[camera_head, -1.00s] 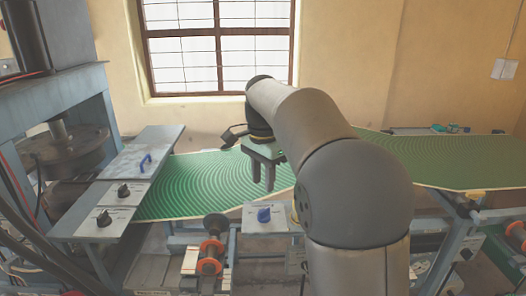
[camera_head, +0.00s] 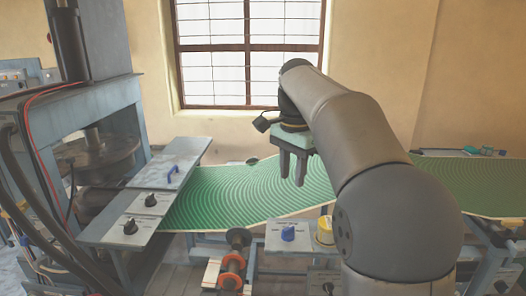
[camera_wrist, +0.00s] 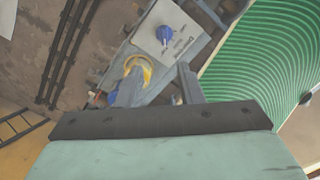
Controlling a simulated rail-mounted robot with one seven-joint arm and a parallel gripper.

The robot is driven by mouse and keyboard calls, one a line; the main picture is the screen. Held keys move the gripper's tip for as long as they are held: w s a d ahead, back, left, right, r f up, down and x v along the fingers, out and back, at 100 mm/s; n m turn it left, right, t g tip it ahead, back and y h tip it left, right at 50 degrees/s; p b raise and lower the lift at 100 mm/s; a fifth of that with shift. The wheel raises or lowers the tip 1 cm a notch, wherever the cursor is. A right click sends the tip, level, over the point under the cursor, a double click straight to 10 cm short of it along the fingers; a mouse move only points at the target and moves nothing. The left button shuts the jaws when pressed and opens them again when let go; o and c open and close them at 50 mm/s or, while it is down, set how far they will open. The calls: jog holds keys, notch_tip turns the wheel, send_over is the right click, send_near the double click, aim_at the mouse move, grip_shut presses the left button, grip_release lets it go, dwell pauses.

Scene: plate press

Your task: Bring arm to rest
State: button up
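My gripper (camera_head: 292,178) hangs with its fingers pointing down in front of the green ridged belt (camera_head: 240,195), held out by my bent grey arm. In the wrist view, the two grey fingers of my gripper (camera_wrist: 158,88) stand apart, and nothing shows held between them. Below the gripper is a small control panel with a blue knob (camera_head: 288,233), which also shows in the wrist view (camera_wrist: 164,34).
A blue-grey press (camera_head: 98,155) stands at left, with cables in front. Its sloping panels carry black knobs (camera_head: 150,200) and a blue handle (camera_head: 172,174). An orange-and-black roller (camera_head: 233,263) is low in front. A small dark oval object (camera_head: 252,161) is at the belt's back edge.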

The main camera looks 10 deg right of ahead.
jog(key=s+f+n, duration=0.6)
jog(key=s+f, duration=0.5)
jog(key=s, duration=0.2)
jog(key=s+f+n, duration=0.5)
jog(key=s+f, duration=0.6)
jog(key=s, duration=0.3)
jog(key=shift+n+t, duration=0.4)
